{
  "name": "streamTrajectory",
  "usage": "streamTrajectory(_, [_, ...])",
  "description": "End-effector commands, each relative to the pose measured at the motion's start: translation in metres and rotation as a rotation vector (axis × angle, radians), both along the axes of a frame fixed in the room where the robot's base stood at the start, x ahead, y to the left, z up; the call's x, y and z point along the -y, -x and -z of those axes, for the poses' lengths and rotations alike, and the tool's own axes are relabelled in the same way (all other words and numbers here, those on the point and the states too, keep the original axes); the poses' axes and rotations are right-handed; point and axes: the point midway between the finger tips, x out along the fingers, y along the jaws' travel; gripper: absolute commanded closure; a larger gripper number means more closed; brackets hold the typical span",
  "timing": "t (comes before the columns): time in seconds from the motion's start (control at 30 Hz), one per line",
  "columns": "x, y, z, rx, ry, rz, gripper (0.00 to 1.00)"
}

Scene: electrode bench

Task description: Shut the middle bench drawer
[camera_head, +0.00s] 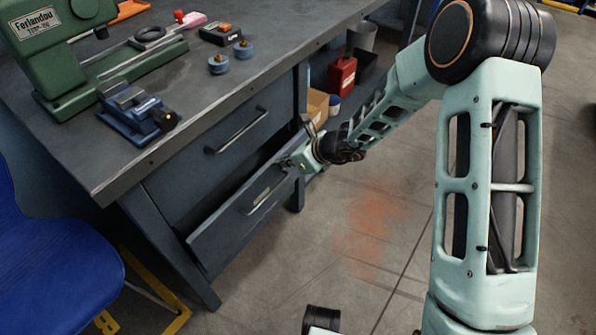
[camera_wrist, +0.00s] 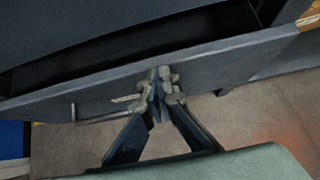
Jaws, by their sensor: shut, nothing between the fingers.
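The middle bench drawer (camera_head: 218,236) is pulled out below the shut top drawer (camera_head: 205,128). Its front panel (camera_wrist: 235,58) crosses the wrist view, with the dark open inside behind it. Its bar handle (camera_head: 268,200) shows on the front, and at the left in the wrist view (camera_wrist: 100,119). My gripper (camera_head: 291,163) is at the right end of the drawer front, to the right of the handle. In the wrist view its fingertips (camera_wrist: 160,80) are together and empty, over the panel; I cannot tell whether they touch it.
The bench top (camera_head: 240,85) holds a green machine (camera_head: 60,50), a blue vise (camera_head: 138,110) and small parts. A blue chair (camera_head: 45,260) stands at the left. A red box (camera_head: 342,76) is beyond the drawers. Floor (camera_head: 345,235) in front is mostly clear.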

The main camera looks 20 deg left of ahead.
Motion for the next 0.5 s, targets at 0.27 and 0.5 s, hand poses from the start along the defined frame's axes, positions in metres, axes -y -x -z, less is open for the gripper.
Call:
streamTrajectory(0.27, [-0.017,-0.006,0.001,0.0,0.001,0.0,1.0])
streamTrajectory(0.5, [-0.018,-0.007,0.0,0.0,0.0,0.0,1.0])
